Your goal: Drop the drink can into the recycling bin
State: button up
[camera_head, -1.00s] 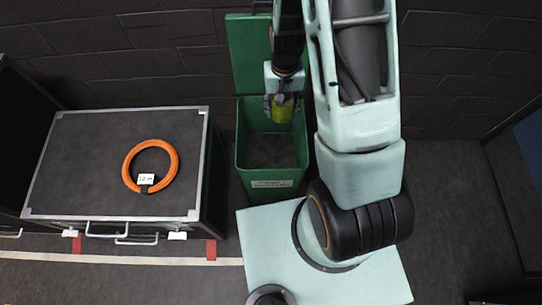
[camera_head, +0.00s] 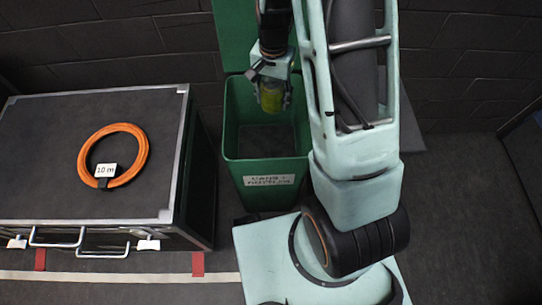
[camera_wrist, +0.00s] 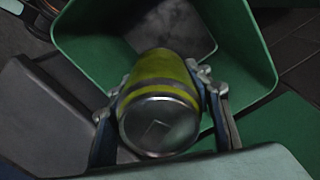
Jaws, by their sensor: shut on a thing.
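The drink can is yellow-green with a silver end; it shows in the head view (camera_head: 271,100) and large in the wrist view (camera_wrist: 160,108). My gripper (camera_head: 270,97) is shut on the can, with a finger on each side of it in the wrist view (camera_wrist: 162,95). The recycling bin (camera_head: 265,172) is green, with a white label on its front and its lid (camera_head: 232,40) raised at the back. In the head view the can appears over the bin's opening. In the wrist view the bin's inside (camera_wrist: 95,35) shows beyond the can. The can's exact height against the rim is unclear.
A black case (camera_head: 50,150) with metal edges stands left of the bin, with an orange cable coil (camera_head: 113,155) tagged 10 m on top. A dark brick wall (camera_head: 120,55) is behind. Open floor (camera_head: 450,210) lies to the right.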

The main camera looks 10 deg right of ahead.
jog(key=shift+w+f+m+b, duration=0.15)
jog(key=shift+f+m+b, duration=0.2)
jog(key=shift+f+b, duration=0.55)
jog(key=shift+w+f+m+b, duration=0.15)
jog(key=shift+f+m+b, duration=0.2)
jog(key=shift+f+b, duration=0.5)
notch_tip(320, 180, down, 6)
jog(key=b, duration=0.5)
jog(key=shift+r, duration=0.25)
jog(key=o, duration=0.8)
jog(key=shift+o, duration=0.2)
notch_tip(320, 180, up, 12)
jog(key=shift+r, duration=0.1)
